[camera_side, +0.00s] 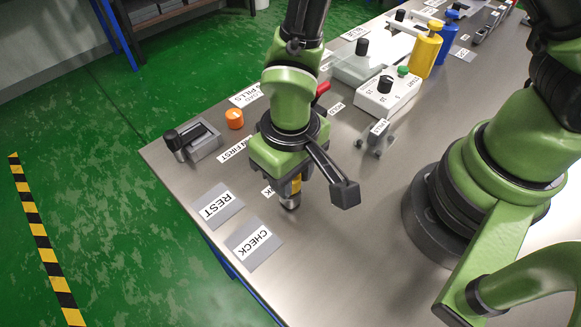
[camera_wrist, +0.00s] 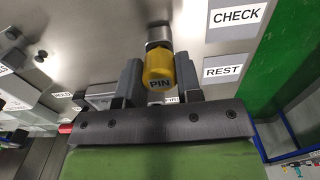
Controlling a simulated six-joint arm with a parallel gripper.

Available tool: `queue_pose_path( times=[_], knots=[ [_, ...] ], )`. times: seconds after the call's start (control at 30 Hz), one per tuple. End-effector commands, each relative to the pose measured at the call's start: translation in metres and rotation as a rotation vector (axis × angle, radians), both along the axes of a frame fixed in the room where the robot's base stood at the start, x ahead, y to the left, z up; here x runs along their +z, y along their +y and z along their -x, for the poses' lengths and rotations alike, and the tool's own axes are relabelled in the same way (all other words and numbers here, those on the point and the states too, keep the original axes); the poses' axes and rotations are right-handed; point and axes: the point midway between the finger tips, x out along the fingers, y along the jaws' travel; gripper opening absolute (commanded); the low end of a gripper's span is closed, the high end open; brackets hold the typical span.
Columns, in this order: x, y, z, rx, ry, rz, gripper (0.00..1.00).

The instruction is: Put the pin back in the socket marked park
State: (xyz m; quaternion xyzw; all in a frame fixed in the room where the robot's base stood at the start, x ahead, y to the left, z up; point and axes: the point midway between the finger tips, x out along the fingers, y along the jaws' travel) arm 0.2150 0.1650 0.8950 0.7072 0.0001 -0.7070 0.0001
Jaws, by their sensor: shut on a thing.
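The pin (camera_wrist: 158,71) has a yellow head lettered PIN and a grey metal shank (camera_wrist: 158,34). In the wrist view my gripper (camera_wrist: 159,80) has one dark finger on each side of the yellow head and is shut on it. In the side view the pin (camera_side: 290,200) points down below my gripper (camera_side: 294,184), its metal end at or just above the table. A label ending in K (camera_side: 267,191) is beside it, mostly hidden by my gripper. I cannot tell whether the metal end is in a socket.
Flat plates marked REST (camera_side: 217,206) and CHECK (camera_side: 255,243) lie at the near left. A grey block with a black handle (camera_side: 194,141) and an orange cap (camera_side: 234,118) stand behind. A knobbed box (camera_side: 388,94) and yellow bottle (camera_side: 425,50) are farther back. The near table is clear.

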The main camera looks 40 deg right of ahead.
Motion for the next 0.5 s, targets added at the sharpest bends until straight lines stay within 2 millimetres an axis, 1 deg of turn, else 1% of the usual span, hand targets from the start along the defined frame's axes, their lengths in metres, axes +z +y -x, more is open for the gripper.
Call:
queue_pose_path(
  times=[0.47, 0.5],
  knots=[
    [-0.012, 0.0, 0.0, -0.002, 0.001, 0.0, 0.0],
    [-0.011, 0.0, 0.0, -0.002, 0.0, 0.0, 0.42]
  ],
)
